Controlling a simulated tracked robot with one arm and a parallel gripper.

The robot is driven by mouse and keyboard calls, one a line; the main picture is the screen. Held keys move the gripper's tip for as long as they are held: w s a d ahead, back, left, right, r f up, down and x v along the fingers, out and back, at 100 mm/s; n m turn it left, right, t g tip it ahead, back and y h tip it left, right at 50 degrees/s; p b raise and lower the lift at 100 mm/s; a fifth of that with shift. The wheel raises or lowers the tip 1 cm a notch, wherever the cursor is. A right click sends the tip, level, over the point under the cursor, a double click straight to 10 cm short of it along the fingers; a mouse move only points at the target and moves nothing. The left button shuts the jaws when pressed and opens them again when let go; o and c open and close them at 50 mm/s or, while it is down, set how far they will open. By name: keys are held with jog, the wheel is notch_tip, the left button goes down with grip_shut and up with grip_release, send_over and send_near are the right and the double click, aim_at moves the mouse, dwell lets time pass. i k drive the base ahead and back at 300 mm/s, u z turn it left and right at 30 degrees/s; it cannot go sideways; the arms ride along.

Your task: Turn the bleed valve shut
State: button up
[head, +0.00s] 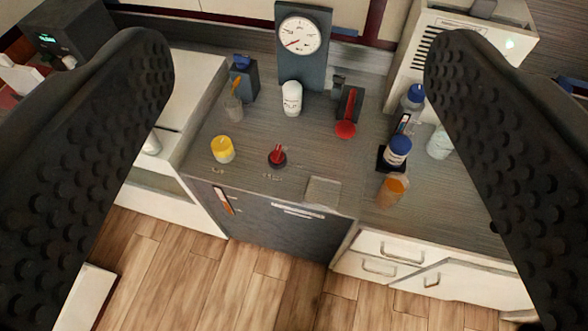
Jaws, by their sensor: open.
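My gripper (298,48) is open, with its two black studded fingers along the left and right sides of the view and nothing between them close up. Beyond and below lies a grey counter with several fittings. A red knob (277,156) on a dark base stands near the counter's front, with a small label before it. A red lever (347,120) on a dark mount stands further back to the right. A yellow knob (222,150) stands left of the red knob. The labels are too small to read, so I cannot tell which fitting is the bleed valve.
A round gauge (300,35) on a dark panel stands at the back. A white bottle (292,98) is before it. A white vented box (458,62) is at back right. Wooden floor is clear in front.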

aim_at(241, 61)
jog(key=u, duration=0.4)
jog(key=i, duration=1.35)
jog(key=z, duration=0.15)
